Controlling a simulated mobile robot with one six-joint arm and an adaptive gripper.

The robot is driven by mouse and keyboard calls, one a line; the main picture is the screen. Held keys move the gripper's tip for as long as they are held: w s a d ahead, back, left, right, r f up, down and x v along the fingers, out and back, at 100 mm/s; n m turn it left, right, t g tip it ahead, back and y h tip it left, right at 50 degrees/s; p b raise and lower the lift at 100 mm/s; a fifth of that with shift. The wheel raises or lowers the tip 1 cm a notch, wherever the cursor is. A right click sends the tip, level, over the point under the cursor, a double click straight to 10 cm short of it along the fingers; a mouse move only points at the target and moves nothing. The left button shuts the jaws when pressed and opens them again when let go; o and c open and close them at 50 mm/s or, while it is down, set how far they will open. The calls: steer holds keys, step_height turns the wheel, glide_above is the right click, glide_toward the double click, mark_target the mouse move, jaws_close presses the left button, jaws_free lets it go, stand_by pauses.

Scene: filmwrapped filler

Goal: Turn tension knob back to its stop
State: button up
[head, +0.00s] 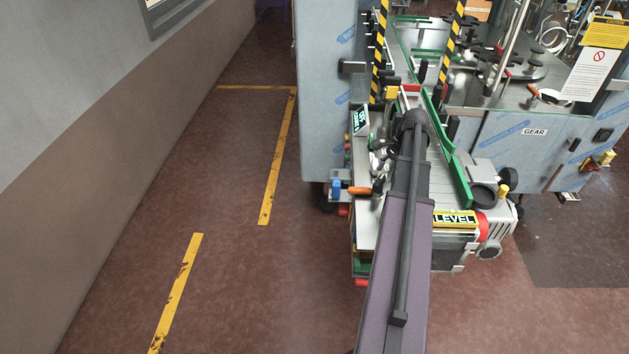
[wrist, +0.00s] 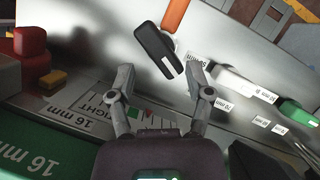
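My gripper (wrist: 160,76) is open and empty in the wrist view, its two fingers spread over a grey metal panel (wrist: 95,75). A black elongated handle or knob (wrist: 158,50) lies just beyond the fingertips, tilted, with clear space between it and both fingers. A printed scale reading TIGHT (wrist: 100,108), with a small red and green mark, sits by the left finger. No label readably names the tension knob, so I cannot tell whether it is the black one. In the head view my gripper (head: 383,157) is small and partly hidden by my arm at the machine's side.
An orange handle (wrist: 176,14), a white handle (wrist: 245,84) and a green handle (wrist: 298,113) stand around the panel. In the head view, yellow-black posts (head: 379,50) rise beyond my arm; the floor at left is clear.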

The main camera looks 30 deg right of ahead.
steer(key=shift+w+p+v, duration=0.35)
steer(key=shift+p+v, duration=4.25)
steer(key=shift+v, duration=0.7)
steer(key=w+a+f+n+b, duration=0.2)
steer(key=a+f, duration=0.1)
steer(key=a, duration=0.6)
steer(key=w+a+f+n+h+b, duration=0.1)
steer(key=w+a+f+n+b, duration=0.1)
steer(key=a, duration=0.7)
steer(key=w+a+f+n+h+b, duration=0.1)
steer(key=w+a+f+n+b, duration=0.1)
steer(key=a, duration=0.7)
steer(key=shift+f+n+b, duration=0.5)
steer(key=shift+f+b, duration=0.35)
steer(key=shift+b, duration=0.05)
